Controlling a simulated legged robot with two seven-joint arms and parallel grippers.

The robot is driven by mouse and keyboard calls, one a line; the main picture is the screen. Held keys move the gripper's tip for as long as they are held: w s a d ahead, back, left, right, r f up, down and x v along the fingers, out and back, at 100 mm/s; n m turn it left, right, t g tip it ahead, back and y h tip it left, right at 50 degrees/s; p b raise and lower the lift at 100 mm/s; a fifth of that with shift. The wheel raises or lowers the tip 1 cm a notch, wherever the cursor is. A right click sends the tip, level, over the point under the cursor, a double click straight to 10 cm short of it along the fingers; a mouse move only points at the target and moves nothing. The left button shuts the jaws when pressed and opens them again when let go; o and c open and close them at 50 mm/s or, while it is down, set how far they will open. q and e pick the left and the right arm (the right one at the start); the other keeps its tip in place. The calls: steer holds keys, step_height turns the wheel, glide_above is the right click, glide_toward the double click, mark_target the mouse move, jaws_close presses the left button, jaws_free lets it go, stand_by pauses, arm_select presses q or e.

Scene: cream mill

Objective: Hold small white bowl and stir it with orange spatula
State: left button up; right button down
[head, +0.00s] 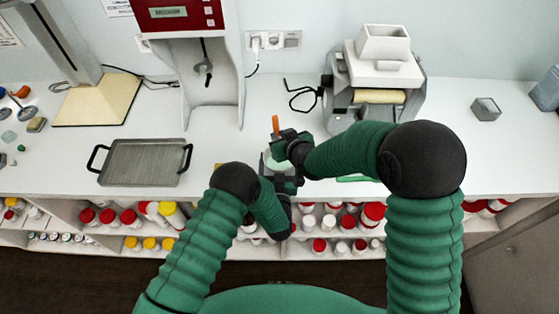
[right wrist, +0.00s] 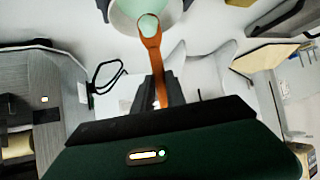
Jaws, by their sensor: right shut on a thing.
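My right gripper (head: 284,141) is shut on the orange spatula (head: 275,124), whose end sticks up above it. In the right wrist view the spatula (right wrist: 155,66) runs from between the fingers (right wrist: 160,90) to the small white bowl (right wrist: 119,24). Its head, with pale green on it, overlaps the bowl's opening; contact inside is unclear. The bowl has pale green inside. In the head view the bowl (head: 268,162) is mostly hidden by my grippers. My left gripper (head: 278,172) is right at the bowl, but its fingers are hidden there, so its grip is unclear.
A grey tray with black handles (head: 143,163) lies left on the white counter. A red and white machine (head: 205,70) stands behind, and a roller mill (head: 375,80) at the back right. Shelves below hold several jars.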

steer(key=shift+s+d, duration=0.3)
steer(key=shift+s, duration=0.4)
steer(key=shift+s+d, duration=0.3)
steer(key=shift+s, duration=0.4)
steer(key=shift+s+d, duration=0.1)
steer(key=shift+s, duration=0.2)
steer(key=shift+s+d, duration=0.2)
steer(key=shift+s, duration=0.2)
steer(key=shift+w, duration=0.15)
stand_by(0.3)
steer(key=shift+w+a, duration=0.2)
steer(key=shift+w, duration=0.15)
step_height(320, 180, up, 5)
stand_by(0.7)
